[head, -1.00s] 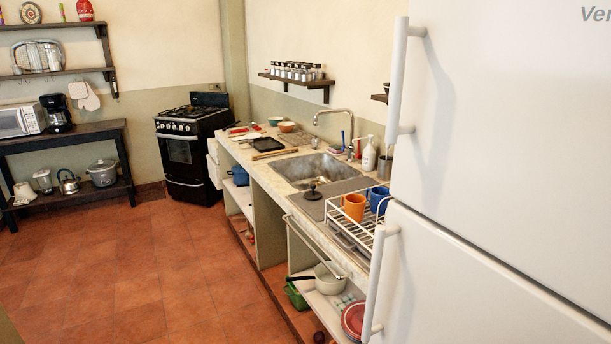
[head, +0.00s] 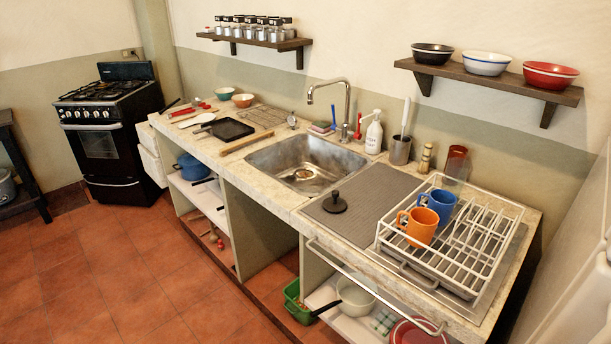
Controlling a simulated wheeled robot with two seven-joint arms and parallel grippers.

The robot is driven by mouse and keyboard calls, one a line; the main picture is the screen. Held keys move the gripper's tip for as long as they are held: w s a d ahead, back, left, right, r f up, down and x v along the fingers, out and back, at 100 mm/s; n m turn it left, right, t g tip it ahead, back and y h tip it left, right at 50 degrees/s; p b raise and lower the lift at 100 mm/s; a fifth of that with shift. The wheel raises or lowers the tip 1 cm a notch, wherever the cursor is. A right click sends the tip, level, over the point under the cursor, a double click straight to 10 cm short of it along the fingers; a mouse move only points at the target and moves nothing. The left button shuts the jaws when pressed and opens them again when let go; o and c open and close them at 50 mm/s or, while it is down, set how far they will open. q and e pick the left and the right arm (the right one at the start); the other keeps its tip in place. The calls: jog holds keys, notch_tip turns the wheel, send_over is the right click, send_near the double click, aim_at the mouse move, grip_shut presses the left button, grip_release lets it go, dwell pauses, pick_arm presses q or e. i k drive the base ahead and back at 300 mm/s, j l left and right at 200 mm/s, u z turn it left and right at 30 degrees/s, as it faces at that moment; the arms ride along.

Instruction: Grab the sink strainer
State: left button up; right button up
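A small black disc with an upright knob (head: 335,203), which looks like the sink strainer, sits on the grey ribbed drying mat (head: 366,206) right of the sink. The steel sink (head: 306,160) is set in the stone counter. Its round drain (head: 303,174) shows at the bottom, with a brownish centre. Neither of my grippers is in view.
A white dish rack (head: 475,240) with an orange mug (head: 416,227) and a blue mug (head: 438,205) stands right of the disc. A rail (head: 375,285) runs along the counter front. A soap bottle (head: 374,133) and faucet (head: 346,100) stand behind the sink. Floor in front is clear.

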aim_at(304, 173)
jog(key=i+j, duration=1.1)
jog(key=i+j+z, duration=0.15)
jog(key=i+j, duration=1.3)
jog(key=i, duration=0.15)
